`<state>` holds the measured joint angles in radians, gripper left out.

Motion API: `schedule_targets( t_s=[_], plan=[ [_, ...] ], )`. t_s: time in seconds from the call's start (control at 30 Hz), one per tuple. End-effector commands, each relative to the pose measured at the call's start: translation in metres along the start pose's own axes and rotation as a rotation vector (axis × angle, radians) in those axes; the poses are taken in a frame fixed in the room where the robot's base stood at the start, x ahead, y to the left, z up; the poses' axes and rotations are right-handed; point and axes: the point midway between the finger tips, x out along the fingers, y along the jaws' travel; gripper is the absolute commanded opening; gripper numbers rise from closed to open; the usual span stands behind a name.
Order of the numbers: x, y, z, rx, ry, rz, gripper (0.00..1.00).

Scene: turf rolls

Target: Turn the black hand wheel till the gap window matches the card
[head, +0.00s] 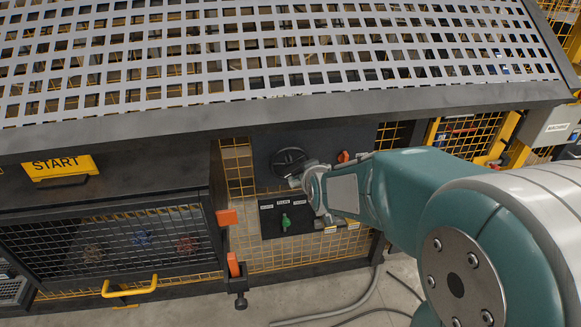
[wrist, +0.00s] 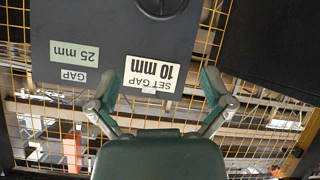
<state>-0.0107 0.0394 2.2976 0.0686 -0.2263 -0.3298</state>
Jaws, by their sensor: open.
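The black hand wheel (head: 290,162) is on a dark panel in the head view, left of my gripper (head: 301,181). In the wrist view a dark round edge, likely the wheel's, (wrist: 160,6) is cut off at the top. That view is upside down. It shows the gap window (wrist: 75,53) reading 25 mm, with a GAP label below the digits. The cream card (wrist: 154,75) reads SET GAP 10 mm. My gripper (wrist: 158,84) also shows there with its fingers spread and nothing between them. Whether a finger touches the wheel cannot be told.
A perforated grey sheet (head: 270,50) overhangs above. A mesh cage with a yellow handle (head: 130,287) and a START sign (head: 59,167) are at left.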

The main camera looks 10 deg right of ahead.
Motion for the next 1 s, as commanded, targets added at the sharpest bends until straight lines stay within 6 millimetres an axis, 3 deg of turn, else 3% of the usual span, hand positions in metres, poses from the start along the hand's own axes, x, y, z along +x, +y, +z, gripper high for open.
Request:
schedule_targets(
  t_s=[0.2, 0.5, 0.8, 1.0],
  plan=[
    [0.050, 0.003, 0.007, -0.046, 0.101, 0.025, 1.00],
    [0.106, -0.002, 0.025, -0.120, 0.247, 0.079, 1.00],
    [0.148, -0.013, 0.058, -0.194, 0.388, 0.143, 1.00],
    [0.164, -0.016, 0.081, -0.230, 0.468, 0.184, 1.00]
  ],
)
